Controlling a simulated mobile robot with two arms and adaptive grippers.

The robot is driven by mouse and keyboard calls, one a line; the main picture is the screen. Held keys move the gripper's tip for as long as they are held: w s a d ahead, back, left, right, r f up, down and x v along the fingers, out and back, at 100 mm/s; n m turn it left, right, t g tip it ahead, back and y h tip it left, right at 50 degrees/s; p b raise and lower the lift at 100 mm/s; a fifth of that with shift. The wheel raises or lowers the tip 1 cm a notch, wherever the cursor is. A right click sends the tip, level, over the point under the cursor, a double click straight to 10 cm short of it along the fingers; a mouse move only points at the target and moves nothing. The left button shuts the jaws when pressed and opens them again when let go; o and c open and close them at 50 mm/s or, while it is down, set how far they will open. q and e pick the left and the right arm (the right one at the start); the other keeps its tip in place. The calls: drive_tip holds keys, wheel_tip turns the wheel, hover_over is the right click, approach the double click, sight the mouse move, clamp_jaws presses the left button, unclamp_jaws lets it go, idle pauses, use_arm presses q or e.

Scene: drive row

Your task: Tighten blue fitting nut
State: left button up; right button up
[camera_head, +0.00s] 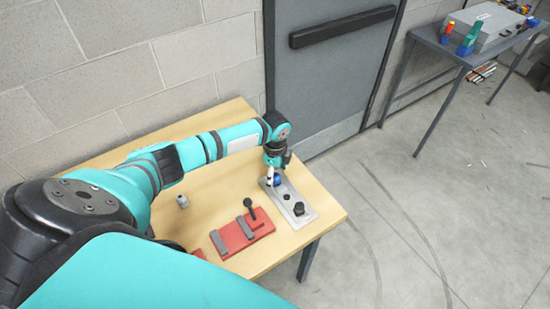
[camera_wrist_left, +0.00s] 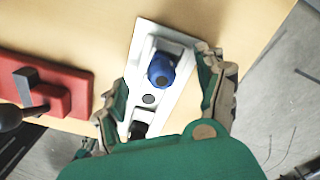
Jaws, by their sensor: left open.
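The blue fitting nut (camera_wrist_left: 161,69) sits on a pale metal plate (camera_wrist_left: 147,37), and in the head view the nut (camera_head: 277,181) shows partly beside my gripper. My left gripper (camera_wrist_left: 160,78) is open, with one finger on each side of the nut in the left wrist view. In the head view the left gripper (camera_head: 273,178) points down at the far end of the plate (camera_head: 303,217). I cannot tell whether the fingers touch the nut. My right gripper is not in view.
A red block fixture with a dark-knobbed lever (camera_head: 240,236) lies beside the plate on the wooden table (camera_head: 200,210). A small grey cylinder (camera_head: 182,201) stands to the left. A grey door (camera_head: 330,75) is behind. A second table (camera_head: 440,48) with a grey case (camera_head: 487,25) stands at right.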

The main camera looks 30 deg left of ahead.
sight(276, 175)
use_arm(q)
drive_tip(key=o, duration=0.3)
drive_tip(key=shift+o, duration=0.2)
wheel_tip(276, 175, up, 3)
drive_tip(key=p, duration=0.2)
drive_tip(key=shift+p, duration=0.4)
drive_tip(key=shift+r, duration=2.05)
drive_tip(key=shift+d+f, duration=0.1)
